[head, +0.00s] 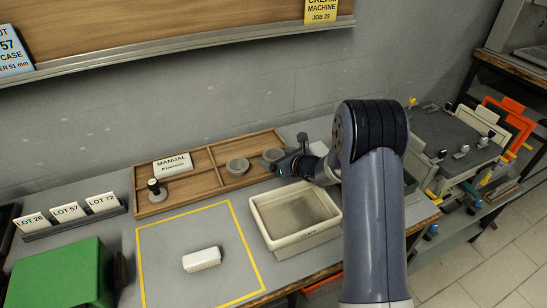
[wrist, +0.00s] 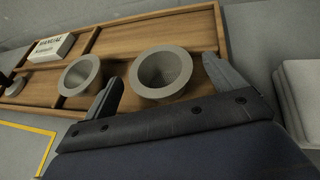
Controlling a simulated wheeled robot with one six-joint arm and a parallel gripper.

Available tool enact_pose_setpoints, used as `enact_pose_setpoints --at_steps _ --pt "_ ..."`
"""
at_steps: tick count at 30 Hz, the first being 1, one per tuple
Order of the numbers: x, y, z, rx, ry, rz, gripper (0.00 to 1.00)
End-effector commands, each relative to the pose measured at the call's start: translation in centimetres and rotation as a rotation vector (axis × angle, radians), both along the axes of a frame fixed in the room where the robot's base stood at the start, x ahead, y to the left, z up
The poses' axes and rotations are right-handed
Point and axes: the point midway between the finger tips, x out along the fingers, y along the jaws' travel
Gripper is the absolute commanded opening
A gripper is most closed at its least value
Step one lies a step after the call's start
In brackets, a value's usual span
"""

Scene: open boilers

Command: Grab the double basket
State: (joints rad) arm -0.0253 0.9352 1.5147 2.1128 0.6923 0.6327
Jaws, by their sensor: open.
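Two grey round metal baskets with wide rims sit in the wooden compartment tray. One basket (head: 238,166) is left of the other basket (head: 272,155); in the wrist view they are the left basket (wrist: 80,74) and the right basket (wrist: 163,75). I cannot tell by markings which is the double one. My gripper (head: 287,164) is beside the right basket in the head view. In the wrist view my gripper (wrist: 162,68) is open, with one finger on each side of the right basket. Contact is not clear. The basket bottoms are hidden.
The wooden tray (head: 200,163) also holds a MANUAL sign (head: 172,162) and a dark-knobbed tamper (head: 156,190). A cream bin (head: 300,240) stands in front of my gripper. A yellow-outlined area holds a white block (head: 201,259). A green box (head: 62,275) is at the left.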

Motion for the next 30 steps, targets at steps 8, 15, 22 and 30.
enact_pose_setpoints --at_steps 8,15,22,30 --pt "2.1 1.6 -1.1 0.000 0.000 0.000 0.90" --pt "2.2 1.7 -1.1 0.000 0.000 0.000 0.90" --pt "2.2 1.7 -1.1 0.000 0.000 0.000 0.71" --pt "2.2 1.6 -1.1 0.000 0.000 0.000 0.49"
